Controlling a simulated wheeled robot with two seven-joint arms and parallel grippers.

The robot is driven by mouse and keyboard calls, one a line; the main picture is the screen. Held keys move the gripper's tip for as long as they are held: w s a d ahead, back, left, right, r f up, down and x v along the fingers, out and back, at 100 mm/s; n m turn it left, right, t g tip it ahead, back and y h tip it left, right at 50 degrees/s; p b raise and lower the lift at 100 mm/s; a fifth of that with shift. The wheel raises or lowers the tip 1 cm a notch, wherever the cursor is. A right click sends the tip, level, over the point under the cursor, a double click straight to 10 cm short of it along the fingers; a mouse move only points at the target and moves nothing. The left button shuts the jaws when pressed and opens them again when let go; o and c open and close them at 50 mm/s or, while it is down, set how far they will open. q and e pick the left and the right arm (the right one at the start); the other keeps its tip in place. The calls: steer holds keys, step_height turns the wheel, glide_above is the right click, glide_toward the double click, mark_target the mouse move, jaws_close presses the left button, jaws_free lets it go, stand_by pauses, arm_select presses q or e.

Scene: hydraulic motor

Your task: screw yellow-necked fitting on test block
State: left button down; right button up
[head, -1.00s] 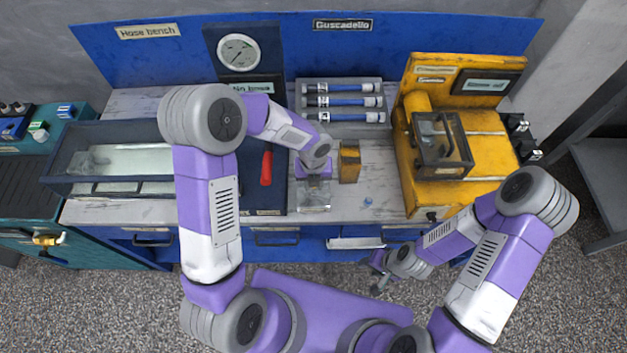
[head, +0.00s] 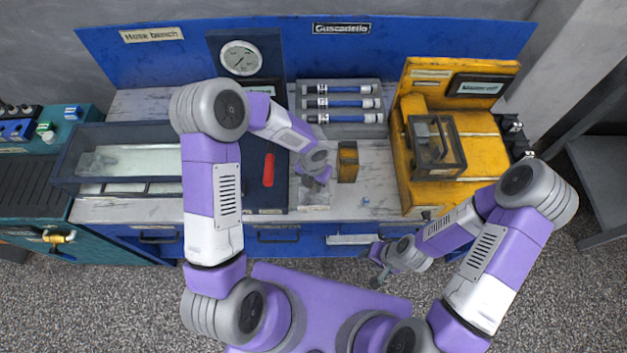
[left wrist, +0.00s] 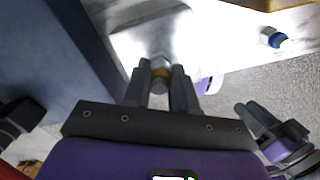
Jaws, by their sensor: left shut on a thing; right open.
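My left gripper (head: 322,182) is over the front of the bench, above a pale clear tray (head: 313,202). In the left wrist view its fingers (left wrist: 157,82) are shut on a small fitting with a yellow band (left wrist: 161,74); the fingers hide most of it. A small yellow block with a dark side (head: 347,163) stands just right of the gripper; I cannot tell whether it is the test block. My right gripper (head: 375,279) is open and empty in front of the bench edge, away from everything.
A blue-banded fitting (head: 365,201) lies on the bench right of the tray. A gauge panel (head: 240,60) with a red handle (head: 268,170) is at left. A rack of blue hoses (head: 342,104) is behind. A yellow machine (head: 470,150) stands at right.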

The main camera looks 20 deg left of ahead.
arm_select(q)
steer(key=shift+s, duration=0.1)
steer(key=shift+m+p, duration=1.6)
steer(key=shift+m, duration=0.2)
steer(key=c, duration=1)
jaws_free()
steer(key=shift+f, duration=0.1)
